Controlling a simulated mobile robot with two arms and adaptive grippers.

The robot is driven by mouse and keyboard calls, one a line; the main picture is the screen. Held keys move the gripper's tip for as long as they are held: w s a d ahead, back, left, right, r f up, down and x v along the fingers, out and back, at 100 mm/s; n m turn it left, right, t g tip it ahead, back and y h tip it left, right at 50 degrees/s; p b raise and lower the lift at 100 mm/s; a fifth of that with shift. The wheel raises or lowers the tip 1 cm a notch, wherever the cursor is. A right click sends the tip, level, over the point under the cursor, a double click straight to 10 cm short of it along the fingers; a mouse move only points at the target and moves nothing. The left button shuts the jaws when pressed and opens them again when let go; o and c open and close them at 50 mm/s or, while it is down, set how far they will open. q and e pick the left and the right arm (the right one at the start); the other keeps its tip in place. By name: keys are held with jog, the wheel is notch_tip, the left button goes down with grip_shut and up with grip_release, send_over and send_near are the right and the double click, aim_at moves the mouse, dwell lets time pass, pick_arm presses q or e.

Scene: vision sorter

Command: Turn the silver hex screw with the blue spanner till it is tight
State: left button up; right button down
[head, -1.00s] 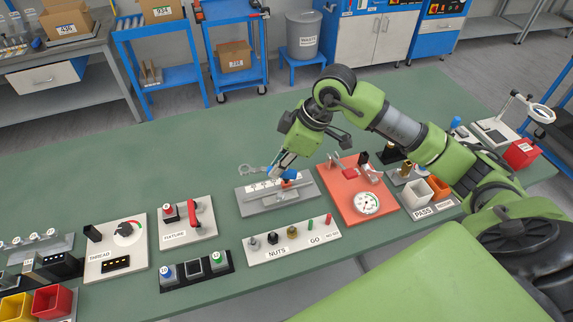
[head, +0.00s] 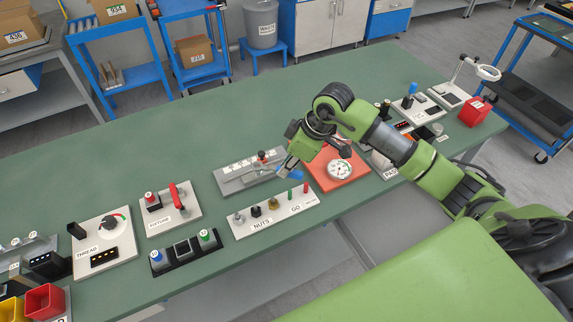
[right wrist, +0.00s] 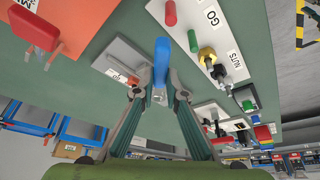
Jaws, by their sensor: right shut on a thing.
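My right gripper (head: 287,171) is above the bench by the right end of the grey tool tray (head: 232,184), next to the orange gauge board. It is shut on the blue spanner (right wrist: 163,52), whose blue handle sticks out beyond the fingertips in the right wrist view; the handle also shows in the head view (head: 293,174). The gripper (right wrist: 160,82) hides part of the spanner. A grey metal tool lies on the tray. I cannot pick out the silver hex screw for sure. My left gripper is not in view.
The orange board (head: 346,182) with a dial gauge stands just right of the gripper. The NUTS and GO board (head: 270,219) lies in front. The FIXTURE board (head: 165,222) with a red clamp and the THREAD board (head: 88,265) stand left. The back of the bench is clear.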

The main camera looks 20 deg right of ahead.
jog(key=w+n+b, duration=0.1)
jog(key=d+f+n+b, duration=0.1)
jog(key=b, duration=0.1)
jog(key=shift+w+d+n+g+y, duration=0.1)
jog(key=shift+w+n+g+y, duration=0.2)
jog(key=shift+w+y, duration=0.1)
jog(key=shift+w+d+r+n, duration=0.15)
jog(key=shift+w+n, duration=0.1)
jog(key=shift+n, duration=0.15)
jog(key=shift+w+d+n+g+b, duration=0.3)
jog(key=shift+w+n+g, duration=0.3)
jog(key=shift+n, duration=0.5)
jog(key=shift+w+n+g+y+b, duration=0.35)
jog(key=shift+w+n+b, duration=0.2)
jog(key=shift+w+n, duration=0.45)
jog(key=shift+w+n+g+b, duration=0.45)
jog(key=shift+w+n+b, duration=0.25)
jog(key=shift+n, duration=0.5)
jog(key=shift+w+n, duration=0.2)
jog(key=shift+n, duration=0.2)
jog(key=shift+p, duration=0.9)
jog(key=shift+f, duration=0.8)
